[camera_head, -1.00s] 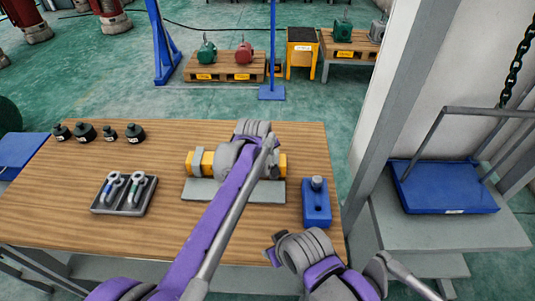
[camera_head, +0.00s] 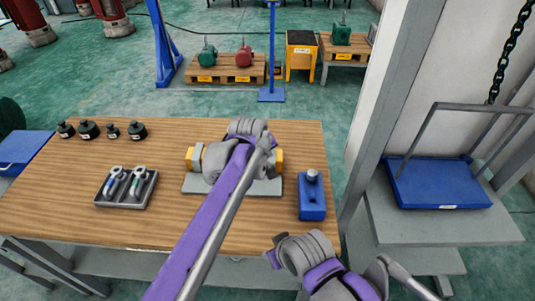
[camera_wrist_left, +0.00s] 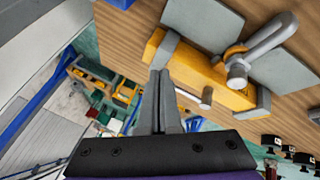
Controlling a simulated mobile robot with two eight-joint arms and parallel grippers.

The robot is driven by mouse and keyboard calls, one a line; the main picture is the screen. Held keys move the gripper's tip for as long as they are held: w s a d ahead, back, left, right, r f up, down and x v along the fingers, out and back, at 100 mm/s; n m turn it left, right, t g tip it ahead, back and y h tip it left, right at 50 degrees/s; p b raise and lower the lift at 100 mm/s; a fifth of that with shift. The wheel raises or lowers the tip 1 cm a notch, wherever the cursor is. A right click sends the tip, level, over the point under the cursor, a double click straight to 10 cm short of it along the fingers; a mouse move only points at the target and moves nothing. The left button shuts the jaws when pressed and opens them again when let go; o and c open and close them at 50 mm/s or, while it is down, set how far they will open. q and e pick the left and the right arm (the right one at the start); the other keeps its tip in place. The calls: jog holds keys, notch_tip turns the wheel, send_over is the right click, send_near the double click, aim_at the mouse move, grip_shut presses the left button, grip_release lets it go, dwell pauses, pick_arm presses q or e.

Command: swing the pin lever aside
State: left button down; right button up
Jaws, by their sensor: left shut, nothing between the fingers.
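The yellow block (camera_wrist_left: 205,75) with grey end clamps lies on a grey plate (camera_head: 205,187) on the wooden table. A thin lever with a pale rounded tip (camera_wrist_left: 205,98) sticks out from the block's near side. My left gripper (camera_wrist_left: 161,74) is shut and empty, its fingertips over the block's edge, left of the lever. I cannot tell whether they touch it. In the head view my left arm covers the block's middle and the gripper. My right gripper is not seen.
A blue block with a grey knob (camera_head: 312,205) stands at the table's right. A dark tray (camera_head: 126,201) with two small shackles and several black weights (camera_head: 88,130) are on the left. The front left table top is clear.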

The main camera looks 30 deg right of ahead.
pick_arm(q)
notch_tip(320, 180, up, 5)
jog(key=s, duration=0.2)
jog(key=shift+s+r, duration=0.2)
jog(key=shift+s, duration=0.15)
jog(key=s+a+f+y, duration=0.1)
jog(key=s+a+f, duration=0.1)
jog(key=a, duration=1.1)
jog(key=s+a+f+y, duration=0.1)
jog(key=s+a, duration=0.1)
jog(key=a, duration=1.2)
jog(key=s+a+f+y, duration=0.1)
jog(key=s+a+f, duration=0.4)
jog(key=s+a, duration=0.3)
jog(key=s+a+f+y, duration=0.1)
jog(key=s+a+f, duration=0.5)
jog(key=a, duration=0.4)
jog(key=shift+s+t+y, duration=0.3)
jog(key=shift+s+y, duration=0.1)
jog(key=shift+s, duration=0.45)
